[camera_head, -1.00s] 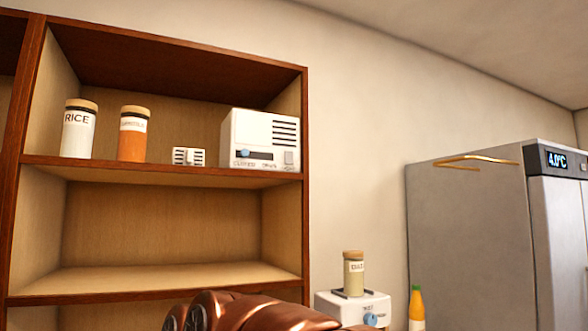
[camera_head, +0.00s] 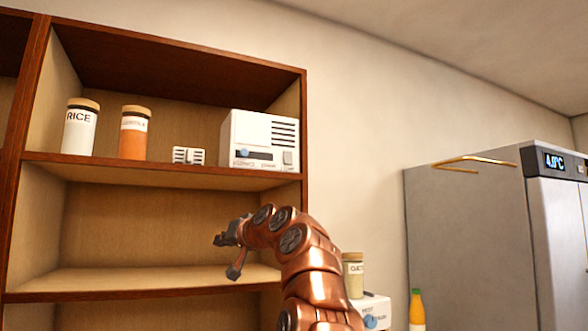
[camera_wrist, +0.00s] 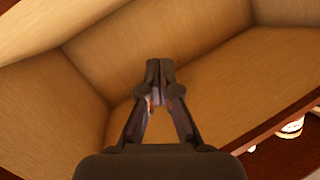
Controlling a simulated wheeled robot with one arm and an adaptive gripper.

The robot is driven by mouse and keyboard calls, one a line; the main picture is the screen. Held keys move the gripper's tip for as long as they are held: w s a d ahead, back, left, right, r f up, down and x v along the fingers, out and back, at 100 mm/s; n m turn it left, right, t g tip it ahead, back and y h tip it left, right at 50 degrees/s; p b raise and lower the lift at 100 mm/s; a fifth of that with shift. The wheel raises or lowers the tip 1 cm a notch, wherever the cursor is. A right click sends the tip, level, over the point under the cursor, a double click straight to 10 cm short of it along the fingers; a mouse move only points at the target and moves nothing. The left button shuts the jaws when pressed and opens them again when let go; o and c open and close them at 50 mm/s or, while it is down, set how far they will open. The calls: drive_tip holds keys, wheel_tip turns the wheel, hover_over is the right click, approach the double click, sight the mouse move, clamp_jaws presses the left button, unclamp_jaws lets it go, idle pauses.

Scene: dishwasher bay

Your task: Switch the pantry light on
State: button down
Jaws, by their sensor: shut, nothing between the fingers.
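A white control box (camera_head: 262,135) stands at the right end of the upper shelf. It has dark slots, a blue knob at its lower left, a light grey switch (camera_head: 288,158) at its lower right and small labels too blurred to read surely. A small white block (camera_head: 188,155) with grey slotted parts sits left of it. I cannot tell which part works the pantry light. My gripper (camera_head: 222,239) is in front of the lower compartment, below the upper shelf and apart from both boxes. The wrist view shows its fingers (camera_wrist: 158,68) shut and empty, facing bare wood.
A rice jar (camera_head: 80,128) and an orange jar (camera_head: 133,134) stand left on the upper shelf (camera_head: 160,168). The lower compartment looks empty. A jar (camera_head: 353,275) stands on a white device (camera_head: 376,310) behind my arm. A fridge (camera_head: 465,240) stands at right.

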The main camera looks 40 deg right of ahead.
drive_tip(key=s+d+r+m+t+h+b, duration=0.1)
drive_tip(key=s+d+r+t+h, duration=0.2)
drive_tip(key=d+r, duration=0.35)
drive_tip(key=s+d+r+t+h, duration=0.2)
drive_tip(key=s+d+r, duration=0.3)
drive_tip(key=s+d, duration=0.15)
drive_tip(key=s+r+n+t+h+b, duration=0.1)
drive_tip(key=s+r+n+t+h, duration=0.1)
drive_tip(key=s, duration=0.8)
drive_tip(key=shift+s+a+r+t+h+b, duration=0.3)
drive_tip(key=shift+r+t+h, duration=0.3)
drive_tip(key=shift+r, duration=0.05)
drive_tip(key=shift+r, duration=0.1)
